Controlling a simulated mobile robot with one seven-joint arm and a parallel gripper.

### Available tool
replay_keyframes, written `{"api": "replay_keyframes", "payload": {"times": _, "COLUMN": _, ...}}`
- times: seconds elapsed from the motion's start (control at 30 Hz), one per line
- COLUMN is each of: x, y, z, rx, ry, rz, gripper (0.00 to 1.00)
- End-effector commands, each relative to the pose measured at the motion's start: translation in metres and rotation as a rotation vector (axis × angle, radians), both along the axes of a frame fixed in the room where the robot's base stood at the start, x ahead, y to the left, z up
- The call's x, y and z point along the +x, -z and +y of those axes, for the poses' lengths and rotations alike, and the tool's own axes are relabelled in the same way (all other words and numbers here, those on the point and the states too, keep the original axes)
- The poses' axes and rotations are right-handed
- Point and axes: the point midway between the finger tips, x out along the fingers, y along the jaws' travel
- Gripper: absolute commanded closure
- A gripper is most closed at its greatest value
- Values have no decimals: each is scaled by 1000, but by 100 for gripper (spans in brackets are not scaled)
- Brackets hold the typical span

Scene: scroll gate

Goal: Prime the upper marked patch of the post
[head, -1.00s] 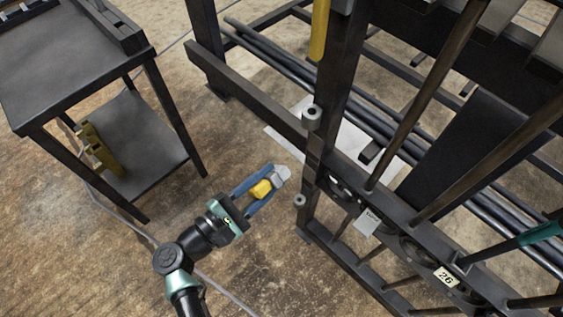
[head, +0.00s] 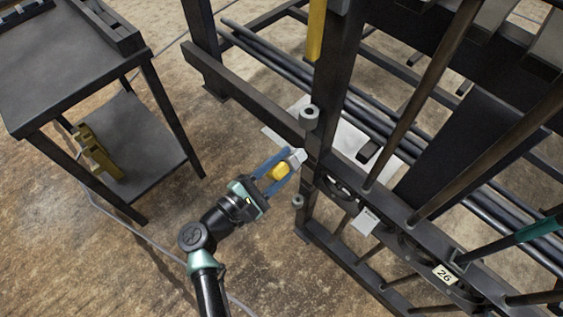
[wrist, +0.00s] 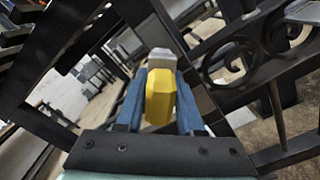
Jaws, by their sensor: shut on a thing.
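My gripper (head: 281,168) is shut on a yellow tool with a pale grey tip (head: 297,157). In the wrist view the yellow body (wrist: 160,98) sits between my two blue fingers, and the pale tip (wrist: 160,60) points ahead. The dark post (head: 333,90) of the gate stands just right of the tip in the head view. The tip is beside the post, between its two round hinge knuckles; I cannot tell if it touches. A lighter grey patch (wrist: 196,93) shows on the post behind the tool in the wrist view. No upper patch can be made out clearly.
The upper hinge knuckle (head: 309,117) and lower one (head: 297,201) jut from the post. The barred gate with scrolls (head: 400,240) spreads to the right. A dark cart (head: 70,65) stands at left. Open floor (head: 120,260) lies at lower left.

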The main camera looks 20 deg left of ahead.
Motion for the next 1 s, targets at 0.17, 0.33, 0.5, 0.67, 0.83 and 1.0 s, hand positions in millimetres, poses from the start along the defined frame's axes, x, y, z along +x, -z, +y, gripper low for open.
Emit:
{"api": "replay_keyframes", "payload": {"times": 0.17, "x": 0, "y": 0, "z": 0, "rx": 0, "ry": 1, "rz": -1, "gripper": 100}}
{"api": "replay_keyframes", "payload": {"times": 0.33, "x": 0, "y": 0, "z": 0, "rx": 0, "ry": 1, "rz": -1, "gripper": 100}}
{"api": "replay_keyframes", "payload": {"times": 0.5, "x": 2, "y": 0, "z": -1, "rx": 1, "ry": 1, "rz": -1, "gripper": 100}}
{"api": "replay_keyframes", "payload": {"times": 0.67, "x": 5, "y": 0, "z": -2, "rx": 1, "ry": 1, "rz": 0, "gripper": 100}}
{"api": "replay_keyframes", "payload": {"times": 0.83, "x": 9, "y": 0, "z": -3, "rx": 1, "ry": 3, "rz": 0, "gripper": 100}}
{"api": "replay_keyframes", "payload": {"times": 1.0, "x": 12, "y": 0, "z": -4, "rx": 1, "ry": 1, "rz": 0, "gripper": 100}}
